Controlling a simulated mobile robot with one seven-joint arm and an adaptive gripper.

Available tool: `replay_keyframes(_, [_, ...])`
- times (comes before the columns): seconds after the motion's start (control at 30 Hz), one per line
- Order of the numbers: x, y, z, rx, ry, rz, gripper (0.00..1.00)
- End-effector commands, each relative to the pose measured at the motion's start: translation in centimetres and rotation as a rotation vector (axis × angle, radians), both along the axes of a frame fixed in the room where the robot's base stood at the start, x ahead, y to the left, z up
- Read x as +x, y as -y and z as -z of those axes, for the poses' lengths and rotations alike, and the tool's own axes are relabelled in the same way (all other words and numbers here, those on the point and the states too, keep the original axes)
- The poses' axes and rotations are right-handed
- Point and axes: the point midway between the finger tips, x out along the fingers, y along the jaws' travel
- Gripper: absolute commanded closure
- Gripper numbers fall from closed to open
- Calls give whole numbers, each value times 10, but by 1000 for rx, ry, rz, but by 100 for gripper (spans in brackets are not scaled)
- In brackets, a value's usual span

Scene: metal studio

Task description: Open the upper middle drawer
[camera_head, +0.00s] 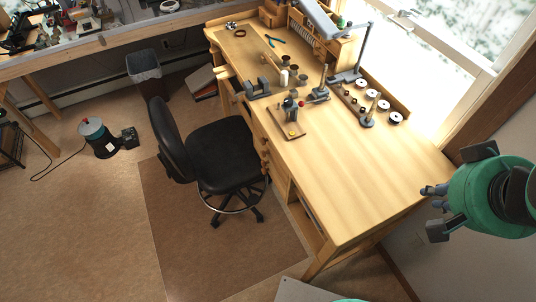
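A light wooden workbench (345,175) stands in the middle right, seen from above. Its drawer front side faces left and is seen at a steep angle; wooden knobs (265,155) show along it behind the chair. I cannot tell the upper middle drawer apart from the others or whether it is shut. My gripper (432,190) is at the right, past the bench's near right corner and well away from the drawer side. Its fingers point left, and nothing shows between them. The finger spacing is hard to judge from this angle.
A black office chair (222,155) stands on a floor mat (215,252) close against the drawer side. Tools and a desk lamp (360,55) stand on the far bench top. Floor is clear in front.

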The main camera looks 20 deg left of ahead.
Motion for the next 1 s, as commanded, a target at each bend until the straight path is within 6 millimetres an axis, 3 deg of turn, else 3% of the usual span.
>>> replay_keyframes(0.17, [1,0,-18,0,3,0,66])
replay_keyframes(0.33, [1,0,-53,0,5,0,66])
replay_keyframes(0.67, [19,2,-33,-121,-116,-14,66])
replay_keyframes(1.0, [65,-3,-22,-381,-213,-10,66])
